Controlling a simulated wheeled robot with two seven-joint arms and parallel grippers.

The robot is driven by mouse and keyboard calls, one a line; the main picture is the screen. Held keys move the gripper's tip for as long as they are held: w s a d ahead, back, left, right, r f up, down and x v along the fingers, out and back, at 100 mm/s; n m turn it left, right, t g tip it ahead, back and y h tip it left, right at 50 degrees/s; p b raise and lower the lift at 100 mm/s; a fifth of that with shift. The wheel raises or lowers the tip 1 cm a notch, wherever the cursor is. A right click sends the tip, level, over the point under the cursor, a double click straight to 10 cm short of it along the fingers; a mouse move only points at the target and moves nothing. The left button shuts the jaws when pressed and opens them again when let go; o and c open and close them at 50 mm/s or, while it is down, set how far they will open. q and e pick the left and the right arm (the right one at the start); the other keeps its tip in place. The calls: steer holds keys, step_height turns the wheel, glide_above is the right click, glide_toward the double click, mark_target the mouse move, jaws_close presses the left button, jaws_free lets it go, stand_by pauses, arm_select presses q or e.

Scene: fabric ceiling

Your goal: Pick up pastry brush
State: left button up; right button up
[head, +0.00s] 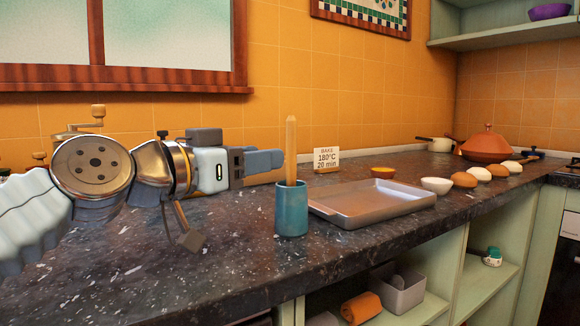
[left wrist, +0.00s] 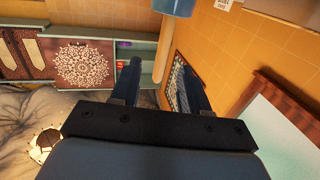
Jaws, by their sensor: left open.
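The pastry brush (head: 291,150) stands upright in a teal cup (head: 291,212) on the dark counter. Only its tan handle shows; its lower end is hidden inside the cup. My left gripper (head: 277,162) is just left of the handle in the head view, above the cup rim, with its fingers pointing right. It is open and looks empty. Part of the blue cup (left wrist: 174,7) shows at that view's top edge. My right gripper is not in view.
A metal baking tray (head: 370,202) lies right of the cup. Beyond it are a small bowl (head: 436,186), eggs and an orange lidded pot (head: 486,147). A bake sign (head: 326,159) stands behind. The counter front left of the cup is mostly clear.

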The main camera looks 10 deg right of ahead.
mark_target(288, 153)
arm_select(q)
steer(key=p+x, duration=0.1)
steer(key=x, duration=0.2)
steer(key=shift+w+d+r, duration=0.1)
steer(key=shift+d, duration=0.05)
steer(key=p+x, duration=0.3)
steer(key=x, duration=0.1)
steer(key=shift+w+d+p, duration=0.1)
steer(key=shift+w+p, duration=0.2)
steer(key=shift+w, duration=0.05)
steer(key=shift+w+d, duration=0.1)
steer(key=shift+d, duration=0.1)
steer(key=shift+f, duration=0.2)
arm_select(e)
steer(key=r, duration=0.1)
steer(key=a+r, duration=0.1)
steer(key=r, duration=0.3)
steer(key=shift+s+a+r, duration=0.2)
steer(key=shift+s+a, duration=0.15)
arm_select(q)
jaws_close()
